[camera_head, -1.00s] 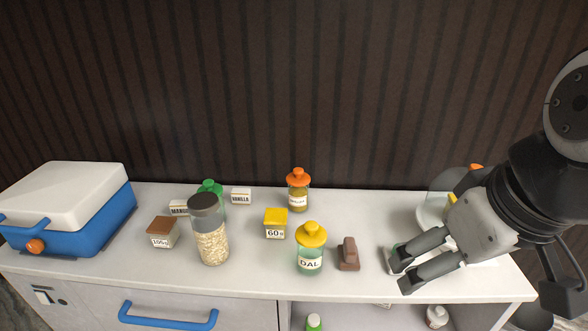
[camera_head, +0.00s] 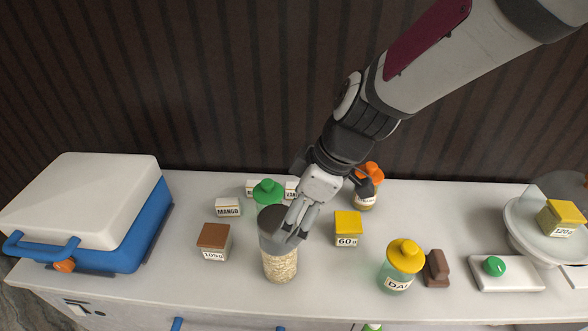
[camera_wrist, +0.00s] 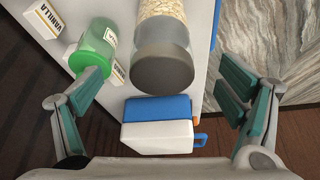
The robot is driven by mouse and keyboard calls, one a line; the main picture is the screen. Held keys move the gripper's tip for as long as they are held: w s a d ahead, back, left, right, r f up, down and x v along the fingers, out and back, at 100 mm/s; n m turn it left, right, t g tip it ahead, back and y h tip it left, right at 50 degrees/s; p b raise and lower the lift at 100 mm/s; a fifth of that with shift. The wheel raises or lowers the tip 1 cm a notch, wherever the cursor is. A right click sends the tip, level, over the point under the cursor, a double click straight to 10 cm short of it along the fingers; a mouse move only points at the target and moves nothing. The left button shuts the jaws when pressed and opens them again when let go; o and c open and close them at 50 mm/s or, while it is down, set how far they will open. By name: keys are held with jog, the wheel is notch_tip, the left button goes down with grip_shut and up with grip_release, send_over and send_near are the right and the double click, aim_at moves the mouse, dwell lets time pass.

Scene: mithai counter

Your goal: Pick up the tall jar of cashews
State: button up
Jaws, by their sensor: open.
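The tall jar of cashews (camera_head: 280,262) stands upright on the counter, clear with pale contents and a dark grey lid. My gripper (camera_head: 294,222) is open at the upper right of the jar, its fingers overlapping the lid in the head view. In the wrist view the jar (camera_wrist: 163,45) lies between my open fingers (camera_wrist: 163,92), nearer the top edge, its grey lid toward me. I cannot tell whether a finger touches it. The green-lidded jar (camera_head: 267,190) stands just behind it, partly hidden, and shows by the left finger in the wrist view (camera_wrist: 97,47).
A blue and white cooler (camera_head: 85,215) stands at the left. A brown-lidded 105g box (camera_head: 214,242), yellow-lidded 60g box (camera_head: 348,230), DAL jar (camera_head: 402,266) and brown block (camera_head: 436,268) are nearby. An orange-lidded jar (camera_head: 366,190) stands behind my gripper. A scale (camera_head: 515,282) is at right.

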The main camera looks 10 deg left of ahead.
aim_at(279, 246)
jog(key=x, duration=0.8)
jog(key=shift+a+f, duration=0.2)
jog(key=shift+f, duration=0.05)
jog(key=shift+s, duration=0.15)
jog(key=c, duration=1.8)
jog(key=shift+c, duration=0.2)
